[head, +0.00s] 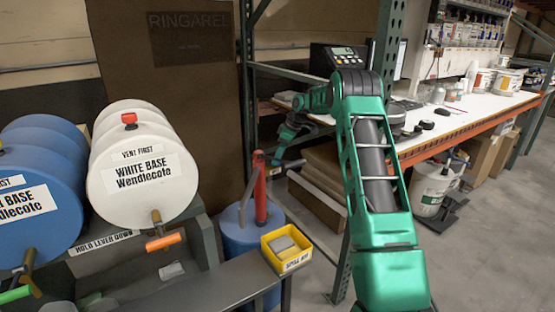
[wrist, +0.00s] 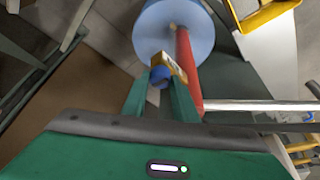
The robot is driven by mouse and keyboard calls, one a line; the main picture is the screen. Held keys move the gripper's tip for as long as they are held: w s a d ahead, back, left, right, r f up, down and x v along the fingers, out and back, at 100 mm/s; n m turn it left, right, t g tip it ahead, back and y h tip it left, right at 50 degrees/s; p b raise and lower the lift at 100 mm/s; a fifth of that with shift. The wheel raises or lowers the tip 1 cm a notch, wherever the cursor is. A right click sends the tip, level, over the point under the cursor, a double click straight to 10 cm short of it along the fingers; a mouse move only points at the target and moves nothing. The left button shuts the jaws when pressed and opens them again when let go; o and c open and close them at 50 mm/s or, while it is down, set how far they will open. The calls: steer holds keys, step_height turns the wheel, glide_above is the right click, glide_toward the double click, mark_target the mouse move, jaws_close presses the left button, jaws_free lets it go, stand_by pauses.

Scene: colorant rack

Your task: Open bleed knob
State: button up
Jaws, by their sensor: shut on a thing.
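The bleed knob appears to be the small blue knob (wrist: 161,76) in the wrist view, with a brass-coloured fitting (wrist: 172,64) behind it. It sits beside the red pump column (wrist: 189,70), which stands over a round blue drum (wrist: 172,32). My gripper (wrist: 162,84) is shut on the blue knob, with one green finger on each side. In the head view my gripper (head: 283,158) is just right of the top of the red pump (head: 260,188). The knob cannot be made out there. How far it is turned cannot be told.
A grey metal handle (wrist: 260,106) reaches right from the pump close to my fingers. A yellow bin (head: 287,262) stands in front of the pump. White (head: 108,195) and blue (head: 55,210) drums lie at left. A green rack post (head: 246,110) is close behind.

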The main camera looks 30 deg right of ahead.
steer(key=shift+w+d+r+n, duration=0.1)
steer(key=shift+w+d+n, duration=0.1)
steer(key=shift+n, duration=0.4)
steer(key=o, duration=1)
steer(key=shift+s, duration=0.1)
steer(key=v, duration=1)
steer(key=shift+d+r, duration=0.25)
steer(key=shift+a, duration=0.1)
